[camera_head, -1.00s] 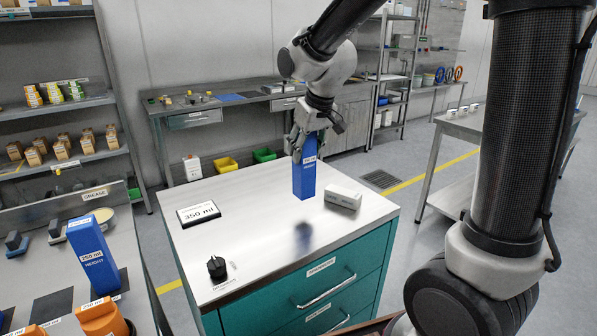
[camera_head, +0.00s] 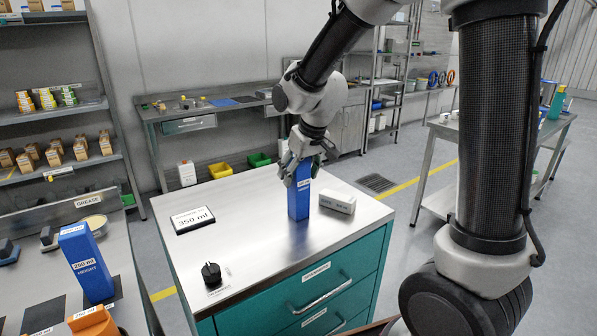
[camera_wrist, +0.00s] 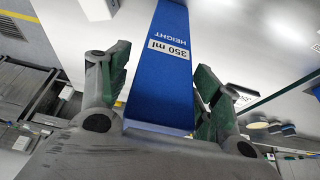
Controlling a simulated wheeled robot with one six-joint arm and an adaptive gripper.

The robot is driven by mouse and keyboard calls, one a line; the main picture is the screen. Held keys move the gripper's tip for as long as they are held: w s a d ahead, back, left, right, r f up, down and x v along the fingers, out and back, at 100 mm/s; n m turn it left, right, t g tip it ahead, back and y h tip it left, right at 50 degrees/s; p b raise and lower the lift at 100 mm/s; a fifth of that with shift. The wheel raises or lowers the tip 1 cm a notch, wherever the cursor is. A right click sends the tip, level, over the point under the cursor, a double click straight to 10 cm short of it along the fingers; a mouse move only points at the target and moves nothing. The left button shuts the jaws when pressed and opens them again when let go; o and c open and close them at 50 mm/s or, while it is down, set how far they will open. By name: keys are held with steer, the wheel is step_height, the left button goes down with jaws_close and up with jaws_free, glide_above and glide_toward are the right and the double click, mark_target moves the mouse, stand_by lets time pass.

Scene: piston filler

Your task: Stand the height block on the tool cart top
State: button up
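The blue height block (camera_head: 299,200) stands upright on the steel top of the teal tool cart (camera_head: 255,252), its base meeting the surface. In the wrist view, the block (camera_wrist: 166,60) shows its "350 ml HEIGHT" label. My gripper (camera_head: 302,168) is at the block's upper end. In the wrist view, my gripper's green-padded fingers (camera_wrist: 162,78) are on both sides of the block, with a visible gap on each side, so it looks open around the block.
A white box (camera_head: 337,203) lies just right of the block. A "350 ml" sign (camera_head: 192,219) and a black knob (camera_head: 211,272) are on the cart's left. Another blue block, marked 250 ml (camera_head: 86,262), stands on the left bench. The cart top's middle is clear.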

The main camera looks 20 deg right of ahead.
steer(key=v, duration=1.2)
steer(key=s+d+m, duration=0.1)
steer(key=s+d, duration=0.5)
steer(key=s, duration=0.5)
steer(key=s+d+f+m+h, duration=0.1)
steer(key=s+d+m, duration=0.1)
steer(key=s+d, duration=0.5)
steer(key=s, duration=0.4)
steer(key=shift+s+d+f+m, duration=0.15)
steer(key=shift+d+m, duration=0.1)
steer(key=shift+m, duration=0.05)
